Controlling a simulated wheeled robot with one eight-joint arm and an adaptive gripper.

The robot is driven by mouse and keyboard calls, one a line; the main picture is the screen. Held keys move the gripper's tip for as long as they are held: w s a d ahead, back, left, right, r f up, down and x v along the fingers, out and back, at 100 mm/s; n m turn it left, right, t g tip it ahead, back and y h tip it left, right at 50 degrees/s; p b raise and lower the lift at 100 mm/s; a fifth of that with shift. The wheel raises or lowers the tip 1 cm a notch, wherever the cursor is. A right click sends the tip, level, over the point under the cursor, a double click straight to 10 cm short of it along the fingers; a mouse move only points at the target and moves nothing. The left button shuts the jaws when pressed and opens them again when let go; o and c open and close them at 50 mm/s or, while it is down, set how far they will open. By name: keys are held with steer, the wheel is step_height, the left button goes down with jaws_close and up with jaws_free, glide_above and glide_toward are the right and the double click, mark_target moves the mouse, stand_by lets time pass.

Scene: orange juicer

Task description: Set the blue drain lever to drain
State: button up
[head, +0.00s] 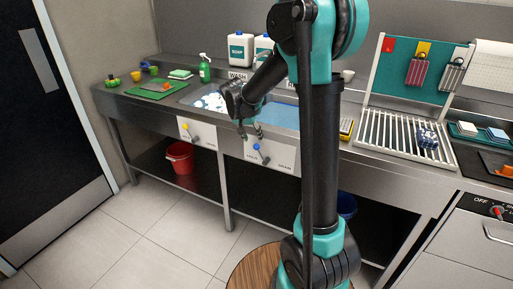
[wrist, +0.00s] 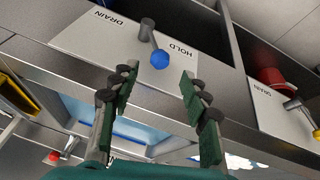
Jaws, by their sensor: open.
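The blue drain lever (head: 256,146) is on a pale plate on the front of the right-hand sink. In the wrist view, which is upside down, its blue knob (wrist: 160,60) joins a grey arm and pivot. The plate (wrist: 100,36) is lettered DRAIN at one end and HOLD at the other. The knob leans toward HOLD. My gripper (head: 250,133) is just above the lever in the head view. In the wrist view my gripper (wrist: 160,75) is open and empty, with the knob lying between and just beyond the fingertips, apparently untouched.
A yellow lever (head: 187,127) is on the neighbouring plate to the left. Above are the steel counter edge and the blue-watered sink (head: 283,116). A red bucket (head: 180,158) stands below. The space in front of the lever plate looks clear.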

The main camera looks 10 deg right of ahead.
mark_target(256, 146)
steer(key=x, duration=0.7)
steer(key=shift+d+f, duration=0.1)
steer(key=shift+f, duration=0.15)
jaws_close()
